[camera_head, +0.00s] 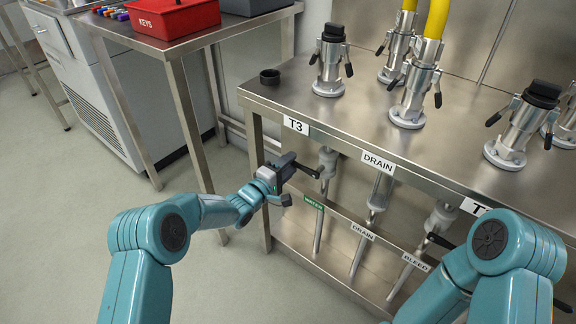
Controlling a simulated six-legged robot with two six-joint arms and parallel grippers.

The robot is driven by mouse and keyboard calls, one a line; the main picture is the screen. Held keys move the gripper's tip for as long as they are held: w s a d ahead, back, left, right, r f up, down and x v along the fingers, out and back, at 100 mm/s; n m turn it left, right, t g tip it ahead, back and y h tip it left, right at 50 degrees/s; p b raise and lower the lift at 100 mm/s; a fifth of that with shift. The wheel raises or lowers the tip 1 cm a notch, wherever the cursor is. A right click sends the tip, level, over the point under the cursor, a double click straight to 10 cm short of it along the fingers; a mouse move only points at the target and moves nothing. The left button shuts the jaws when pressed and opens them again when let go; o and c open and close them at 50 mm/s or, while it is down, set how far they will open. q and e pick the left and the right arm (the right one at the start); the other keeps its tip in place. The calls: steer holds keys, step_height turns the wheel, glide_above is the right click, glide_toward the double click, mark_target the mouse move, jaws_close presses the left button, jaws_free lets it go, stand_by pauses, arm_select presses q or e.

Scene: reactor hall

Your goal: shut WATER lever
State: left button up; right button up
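The WATER lever (306,169) is a dark handle on the metal valve (327,163) under the bench edge, above the green WATER label (313,202). It sticks out to the left from the valve, roughly level. My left gripper (290,182) is at the lever's left end, with one finger above and one below, spread apart. I cannot tell whether the upper finger touches the lever. Nothing shows held in it. My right arm comes in at the lower right; its gripper does not show.
The steel bench (375,137) carries several capped couplings and yellow hoses. A DRAIN pipe (379,190) and a BLEED pipe (405,275) stand right of the WATER valve. A side table (205,38) with a red KEYS box (172,16) stands at the upper left. The floor at left is clear.

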arm_select(q)
steer(key=p+v, duration=0.4)
steer(key=v, duration=1.2)
steer(key=shift+s+a+r, duration=0.1)
steer(key=shift+s, duration=0.05)
